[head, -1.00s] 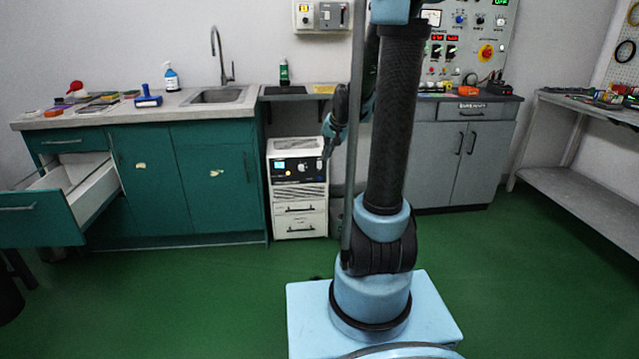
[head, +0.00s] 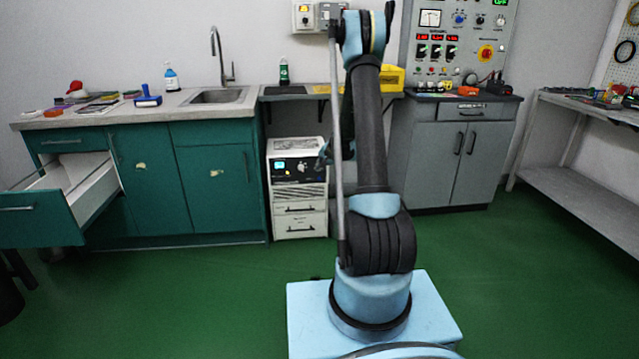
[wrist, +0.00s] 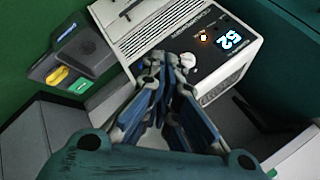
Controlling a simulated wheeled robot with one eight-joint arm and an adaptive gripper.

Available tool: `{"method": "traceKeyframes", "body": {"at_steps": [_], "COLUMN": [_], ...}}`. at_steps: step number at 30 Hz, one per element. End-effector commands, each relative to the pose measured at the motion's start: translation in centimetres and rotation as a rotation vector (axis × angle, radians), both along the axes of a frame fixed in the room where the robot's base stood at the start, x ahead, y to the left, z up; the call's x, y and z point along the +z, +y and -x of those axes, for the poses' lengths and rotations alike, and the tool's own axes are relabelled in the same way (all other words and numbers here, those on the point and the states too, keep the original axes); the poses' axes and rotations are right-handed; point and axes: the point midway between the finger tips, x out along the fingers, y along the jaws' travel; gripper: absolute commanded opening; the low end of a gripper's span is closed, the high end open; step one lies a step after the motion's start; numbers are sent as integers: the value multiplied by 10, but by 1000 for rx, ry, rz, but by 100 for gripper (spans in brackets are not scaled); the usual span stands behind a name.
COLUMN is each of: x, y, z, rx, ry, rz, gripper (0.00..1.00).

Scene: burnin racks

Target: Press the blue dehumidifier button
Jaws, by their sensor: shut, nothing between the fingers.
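In the head view my gripper (head: 324,155) is at the panel's right edge.
A teal cabinet (head: 215,185) stands left of the dehumidifier, with an open drawer (head: 45,210) at far left. Grey cabinets (head: 455,150) stand to the right. In the wrist view a dark box with yellow and green parts (wrist: 70,60) lies left. The green floor in front is clear.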

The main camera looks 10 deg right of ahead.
Motion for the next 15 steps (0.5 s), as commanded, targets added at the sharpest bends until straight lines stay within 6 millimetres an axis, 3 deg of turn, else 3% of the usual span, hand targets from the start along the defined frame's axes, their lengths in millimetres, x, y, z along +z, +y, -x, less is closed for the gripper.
{"method": "traceKeyframes", "body": {"at_steps": [6,15], "x": [-63,-143], "y": [-4,-9], "z": [-36,-63], "rx": [-64,-142], "ry": [-26,-56], "rz": [-68,-156], "gripper": [0,0]}}
